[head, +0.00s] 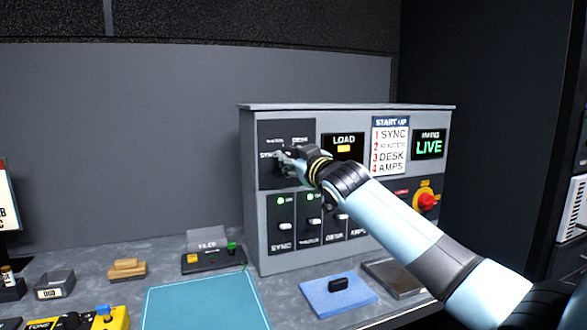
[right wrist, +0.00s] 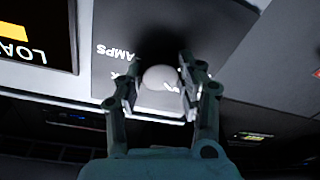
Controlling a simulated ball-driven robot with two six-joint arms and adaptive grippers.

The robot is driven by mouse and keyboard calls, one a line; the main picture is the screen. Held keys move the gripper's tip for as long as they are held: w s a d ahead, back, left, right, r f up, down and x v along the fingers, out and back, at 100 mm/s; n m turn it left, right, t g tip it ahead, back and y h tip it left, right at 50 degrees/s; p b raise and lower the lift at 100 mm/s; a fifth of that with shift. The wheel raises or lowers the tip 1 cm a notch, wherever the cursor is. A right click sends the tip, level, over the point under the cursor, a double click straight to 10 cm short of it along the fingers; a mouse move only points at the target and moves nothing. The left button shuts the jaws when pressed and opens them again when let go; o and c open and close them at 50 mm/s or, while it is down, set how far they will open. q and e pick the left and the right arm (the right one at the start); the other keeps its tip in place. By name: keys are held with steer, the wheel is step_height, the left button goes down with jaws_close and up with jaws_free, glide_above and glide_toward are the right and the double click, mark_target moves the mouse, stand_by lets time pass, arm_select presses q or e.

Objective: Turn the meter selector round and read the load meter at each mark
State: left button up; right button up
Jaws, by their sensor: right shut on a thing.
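The meter selector panel (head: 268,178) is the dark plate at the upper left of the grey cabinet, with SYNC and DESK labels legible. My right gripper (head: 284,161) reaches to it and covers the knob in the head view. In the right wrist view, the pale round selector knob (right wrist: 160,77) sits between the two fingers of my right gripper (right wrist: 157,92), which is shut on it; AMPS shows beside it. Where the knob points is unclear. The load meter (head: 344,141) is lit with an amber block under LOAD; no figure is legible. My left gripper is out of view.
Below are several breaker switches, two with green lights; my right arm partly covers others. A START UP card (head: 391,147), a green LIVE sign (head: 429,145) and a red knob (head: 427,202) are to the right. A blue mat (head: 205,303) and small items lie on the desk.

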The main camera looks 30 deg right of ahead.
steer(key=shift+f+m+h+b, duration=0.2)
steer(key=shift+m+h+b, duration=0.1)
steer(key=shift+m+b, duration=1.95)
steer(key=shift+m+p, duration=0.35)
steer(key=shift+m, duration=0.2)
steer(key=o, duration=1.1)
steer(key=shift+r, duration=0.1)
steer(key=shift+o, duration=0.2)
